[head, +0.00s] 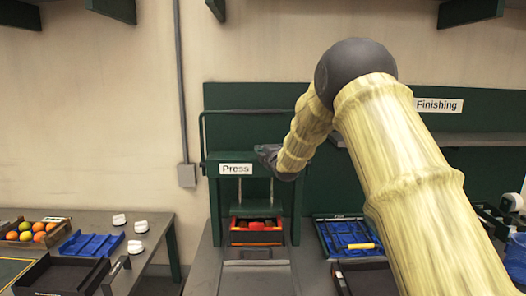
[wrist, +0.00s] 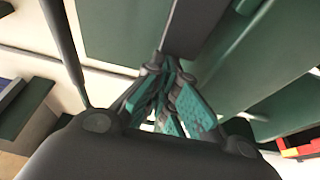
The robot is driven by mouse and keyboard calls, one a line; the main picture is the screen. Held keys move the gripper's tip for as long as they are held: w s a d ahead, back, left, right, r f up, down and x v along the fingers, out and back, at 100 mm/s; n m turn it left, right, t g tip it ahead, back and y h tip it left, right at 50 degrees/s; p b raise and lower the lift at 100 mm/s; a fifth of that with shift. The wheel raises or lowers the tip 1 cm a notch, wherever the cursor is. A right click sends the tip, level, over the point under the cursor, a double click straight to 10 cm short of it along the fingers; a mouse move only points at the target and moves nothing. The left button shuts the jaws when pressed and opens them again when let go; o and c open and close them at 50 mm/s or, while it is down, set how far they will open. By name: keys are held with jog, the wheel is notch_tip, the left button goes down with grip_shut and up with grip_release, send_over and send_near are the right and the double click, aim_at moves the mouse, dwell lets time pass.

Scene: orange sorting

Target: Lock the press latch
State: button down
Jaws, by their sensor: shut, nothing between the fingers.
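The green press (head: 213,205) stands at the middle of the head view, with a white "Press" sign. A thin dark bar (head: 245,111) loops over its top and down its left side. I cannot make out for sure which part is the latch. My gripper (head: 268,156) is at the upper right of the press, just right of the sign, pointing left. In the wrist view my gripper (wrist: 168,82) has its teal-padded fingers together and empty. A dark grey bar (wrist: 192,30) lies right at or just beyond the fingertips; contact is unclear.
A red and black crate (head: 256,238) sits under the press plate. A blue tray with tools (head: 330,240) lies to the right. A side table at left holds a fruit crate (head: 55,240), a blue tray (head: 92,245) and white items (head: 136,247). A "Finishing" shelf (head: 470,140) is at right.

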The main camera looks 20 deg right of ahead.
jog(key=d+b, duration=0.1)
jog(key=s+d+b, duration=0.1)
jog(key=d, duration=0.1)
jog(key=d+b, duration=0.1)
jog(key=d, duration=0.1)
jog(key=shift+s, duration=0.25)
jog(key=shift+d, duration=0.2)
jog(key=shift+a, duration=0.1)
